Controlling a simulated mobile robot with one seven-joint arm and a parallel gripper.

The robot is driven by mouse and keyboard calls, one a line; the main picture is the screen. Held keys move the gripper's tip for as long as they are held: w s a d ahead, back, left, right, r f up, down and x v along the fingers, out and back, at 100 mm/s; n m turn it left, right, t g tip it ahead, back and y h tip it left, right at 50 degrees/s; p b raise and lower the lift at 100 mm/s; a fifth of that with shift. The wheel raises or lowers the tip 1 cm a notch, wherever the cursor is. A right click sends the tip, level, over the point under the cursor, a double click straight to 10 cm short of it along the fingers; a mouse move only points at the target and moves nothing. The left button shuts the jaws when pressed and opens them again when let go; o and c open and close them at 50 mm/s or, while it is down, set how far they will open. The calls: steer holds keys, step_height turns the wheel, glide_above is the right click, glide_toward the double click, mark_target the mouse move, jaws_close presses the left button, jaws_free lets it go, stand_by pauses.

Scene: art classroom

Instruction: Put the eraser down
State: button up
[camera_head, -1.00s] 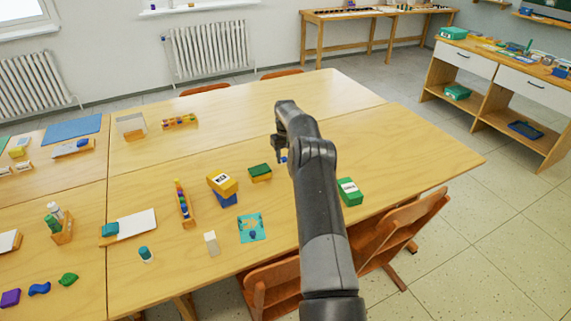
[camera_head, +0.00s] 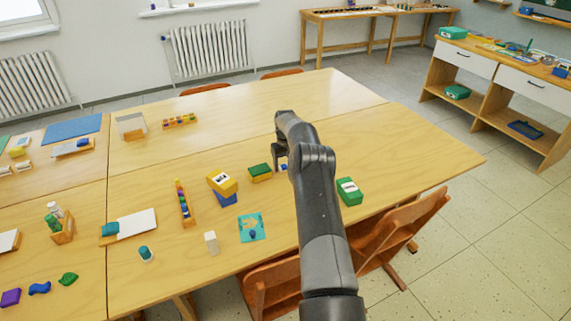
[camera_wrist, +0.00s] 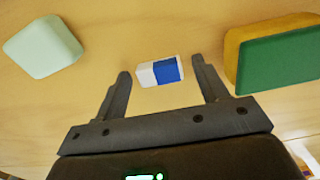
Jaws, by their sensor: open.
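The eraser (camera_wrist: 160,71) is a small white block with a blue sleeve. In the wrist view it lies on the wooden table between my gripper's fingertips, with a visible gap on either side. My gripper (camera_wrist: 160,69) is open, and neither finger appears to touch the eraser. In the head view my gripper (camera_head: 281,163) is low over the middle of the table. A bit of blue shows beside it there, mostly hidden by the gripper and arm.
A green-topped yellow block (camera_wrist: 282,60) is close to the right finger; it also shows in the head view (camera_head: 260,172). A pale green block (camera_wrist: 42,46) is at left in the wrist view. A green box (camera_head: 349,191) is right of my arm.

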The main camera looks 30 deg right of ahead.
step_height(320, 180, up, 12)
steer(key=s+a+r+t, duration=0.1)
steer(key=s+a+r, duration=0.1)
steer(key=a+r, duration=0.45)
steer(key=s+a+r, duration=0.2)
steer(key=a+r, duration=0.1)
steer(key=r, duration=0.6)
steer(key=s+a+r+t+h, duration=0.1)
steer(key=s+a+r+t, duration=0.1)
steer(key=s+a+r, duration=0.9)
steer(key=s+a+r+t, duration=0.1)
steer(key=s+a+r, duration=0.1)
steer(key=s, duration=0.8)
steer(key=s+a+r, duration=0.2)
steer(key=s, duration=0.8)
steer(key=s+a+f, duration=0.1)
steer(key=s+f, duration=0.3)
steer(key=s, duration=0.4)
steer(key=s+a+f+t+y, duration=0.1)
steer(key=s+a+f, duration=0.1)
steer(key=s, duration=0.6)
steer(key=shift+f+t, duration=0.3)
steer(key=shift+f, duration=0.6)
